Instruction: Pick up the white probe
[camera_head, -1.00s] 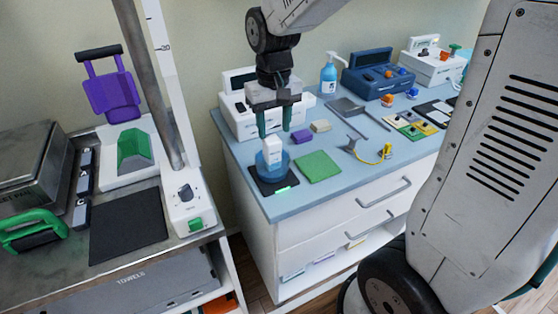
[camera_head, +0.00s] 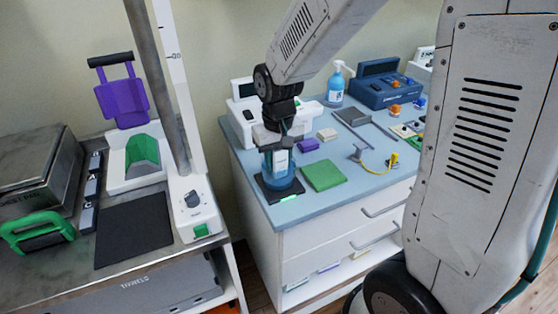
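The white probe (camera_head: 280,159) stands upright in a translucent blue cup (camera_head: 278,180) on a black pad (camera_head: 270,194) near the counter's front left corner. Only part of the probe shows. My gripper (camera_head: 280,155) points down over the cup, its fingers at the probe's upper part. The fingers are dark, small and partly hidden, so I cannot tell whether they are open around the probe or shut on it.
A green pad (camera_head: 323,176), a purple block (camera_head: 307,145) and a beige block (camera_head: 328,134) lie right of the cup. A white device (camera_head: 243,122) stands behind. A yellow-ended cable (camera_head: 378,167) lies farther right. The left cart (camera_head: 225,232) stands beyond a gap.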

